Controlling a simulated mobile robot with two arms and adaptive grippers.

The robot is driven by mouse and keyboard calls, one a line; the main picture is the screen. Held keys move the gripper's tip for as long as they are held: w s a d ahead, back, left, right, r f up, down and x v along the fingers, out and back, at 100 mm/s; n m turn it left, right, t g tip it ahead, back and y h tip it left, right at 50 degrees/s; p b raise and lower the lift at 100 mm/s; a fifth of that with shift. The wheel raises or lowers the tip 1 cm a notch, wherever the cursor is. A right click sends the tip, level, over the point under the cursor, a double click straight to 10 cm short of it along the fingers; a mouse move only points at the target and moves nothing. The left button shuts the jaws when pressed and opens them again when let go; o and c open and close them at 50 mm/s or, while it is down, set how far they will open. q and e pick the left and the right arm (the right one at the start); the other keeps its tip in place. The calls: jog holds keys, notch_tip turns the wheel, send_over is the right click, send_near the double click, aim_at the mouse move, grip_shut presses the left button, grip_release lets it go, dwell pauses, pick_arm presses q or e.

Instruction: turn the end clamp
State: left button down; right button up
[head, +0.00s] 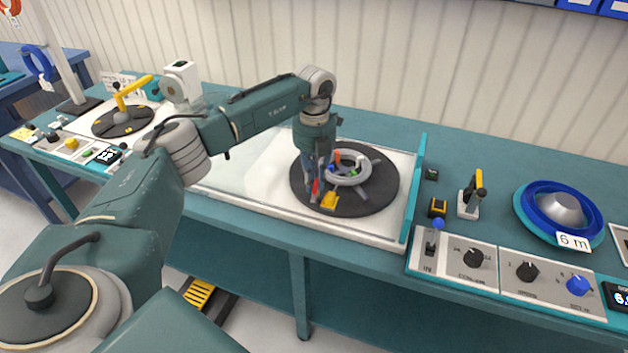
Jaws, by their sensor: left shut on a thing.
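A dark round turntable (384,188) carries a grey ring-shaped reel (372,176) with small red, blue and green parts around its hub. My left gripper (316,190) points down at this edge and is shut on the small red piece, which looks like the end clamp. The fingers hide part of it, so its exact angle cannot be told. My right gripper is not in view.
A teal upright panel (416,187) borders the turntable's white bed on the right. Beyond it stand a black-and-yellow lever (473,194), a control panel with knobs (500,270) and a blue reel (560,209). Another turntable with a yellow crank (132,91) is at the left.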

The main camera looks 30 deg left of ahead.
pick_arm(q)
jog(key=shift+m, duration=0.9)
jog(key=c, duration=1.6)
grip_release()
jog(key=shift+c, duration=0.2)
notch_tip(320, 180, up, 12)
